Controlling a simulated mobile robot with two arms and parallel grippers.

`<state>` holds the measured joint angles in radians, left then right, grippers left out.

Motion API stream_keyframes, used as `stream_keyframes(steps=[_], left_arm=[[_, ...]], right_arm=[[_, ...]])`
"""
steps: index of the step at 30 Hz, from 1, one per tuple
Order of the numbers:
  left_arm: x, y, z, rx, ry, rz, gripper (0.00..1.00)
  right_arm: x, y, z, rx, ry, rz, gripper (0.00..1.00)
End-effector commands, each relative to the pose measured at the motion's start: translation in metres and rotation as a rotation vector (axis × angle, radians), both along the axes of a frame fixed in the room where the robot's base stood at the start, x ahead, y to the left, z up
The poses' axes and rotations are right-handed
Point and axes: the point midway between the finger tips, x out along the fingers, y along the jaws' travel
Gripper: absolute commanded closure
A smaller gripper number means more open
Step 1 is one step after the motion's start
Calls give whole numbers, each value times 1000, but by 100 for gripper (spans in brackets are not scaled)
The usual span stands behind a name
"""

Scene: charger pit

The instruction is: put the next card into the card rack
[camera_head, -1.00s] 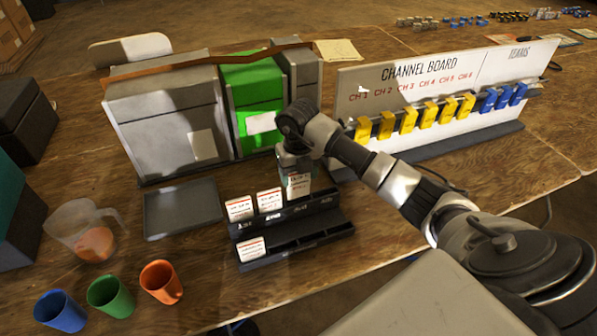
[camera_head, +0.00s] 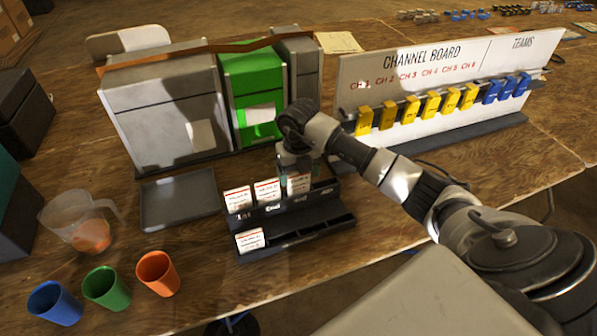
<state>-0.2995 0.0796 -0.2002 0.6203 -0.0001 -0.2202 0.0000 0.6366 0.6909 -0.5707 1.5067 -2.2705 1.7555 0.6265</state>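The dark card rack (camera_head: 300,232) stands on the table, with an upper and a lower row. Two white cards with red top edges, one at the left end (camera_head: 237,199) and one beside it (camera_head: 267,191), stand in the upper row. Another card (camera_head: 250,240) stands at the left of the lower row. My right gripper (camera_head: 298,180) points down at the upper row, around a third card (camera_head: 299,184) there. This card is upright at the row, its lower edge at the rack. The fingers are small and partly hidden, so their grip on it is unclear. My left gripper is out of view.
A grey tray (camera_head: 178,203), a clear jug (camera_head: 85,226) and blue (camera_head: 54,303), green (camera_head: 106,288) and orange (camera_head: 157,273) cups stand left. Grey and green boxes (camera_head: 252,98) stand behind. The channel board (camera_head: 435,70) with yellow and blue tags is right, behind my arm.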

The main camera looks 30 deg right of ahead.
Motion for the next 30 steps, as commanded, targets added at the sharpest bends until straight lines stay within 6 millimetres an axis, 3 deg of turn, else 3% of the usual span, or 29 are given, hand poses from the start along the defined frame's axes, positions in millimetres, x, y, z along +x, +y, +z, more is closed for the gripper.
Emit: stream_keyframes(steps=[1,3,14,24,30], left_arm=[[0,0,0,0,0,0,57],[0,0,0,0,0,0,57],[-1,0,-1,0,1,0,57],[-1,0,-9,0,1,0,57],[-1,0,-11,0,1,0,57]], right_arm=[[0,0,0,0,0,0,15],[0,0,0,0,0,0,5],[1,0,9,0,-2,0,5],[1,0,75,-1,-5,1,5],[0,0,101,-1,-2,0,5]])
